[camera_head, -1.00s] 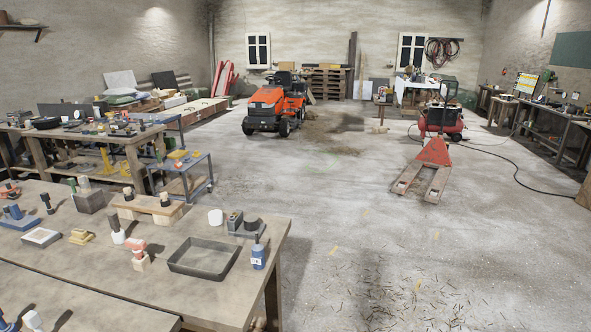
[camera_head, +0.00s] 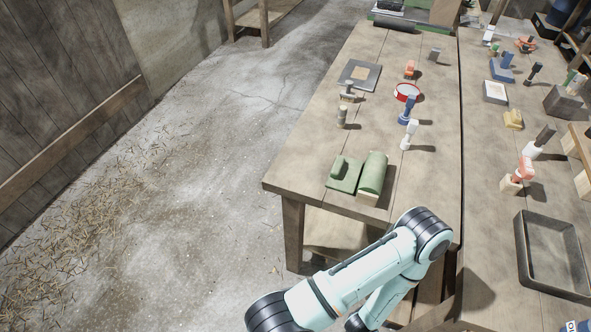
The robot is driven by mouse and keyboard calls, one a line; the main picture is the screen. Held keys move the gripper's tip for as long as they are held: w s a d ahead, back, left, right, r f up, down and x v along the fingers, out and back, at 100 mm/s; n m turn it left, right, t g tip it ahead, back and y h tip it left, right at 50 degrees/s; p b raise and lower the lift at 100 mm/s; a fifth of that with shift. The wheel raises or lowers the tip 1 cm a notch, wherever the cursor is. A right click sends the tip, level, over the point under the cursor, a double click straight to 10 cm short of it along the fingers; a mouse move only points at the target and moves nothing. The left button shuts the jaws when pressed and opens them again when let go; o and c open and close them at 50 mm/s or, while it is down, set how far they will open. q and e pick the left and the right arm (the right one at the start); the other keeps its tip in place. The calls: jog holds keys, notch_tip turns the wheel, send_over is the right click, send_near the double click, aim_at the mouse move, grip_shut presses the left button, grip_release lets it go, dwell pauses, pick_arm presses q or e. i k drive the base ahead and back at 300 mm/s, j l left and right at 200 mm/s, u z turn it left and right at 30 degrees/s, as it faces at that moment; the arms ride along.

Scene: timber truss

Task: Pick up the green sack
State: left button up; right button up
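Two green things sit side by side near the close left corner of the wooden table (camera_head: 315,145). One is a flat green piece (camera_head: 344,176) with a small raised part on it. The other is a rounded, elongated green piece (camera_head: 372,172) with a pale wooden end facing me. I cannot tell whether either is the green sack, and nothing else in this view is clearly a sack. One of my arms bends into the bottom of the view, its elbow close to the table's near edge. Neither gripper shows.
A dark shallow tray (camera_head: 523,262) lies at the right of the table. A red round tin (camera_head: 406,92), a blue-handled tool (camera_head: 407,111) and several small tools stand farther back. The floor (camera_head: 200,200) left of the table is open, with straw (camera_head: 75,235) by the wall.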

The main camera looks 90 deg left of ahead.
aim_at(345, 174)
jog(key=u, duration=1.85)
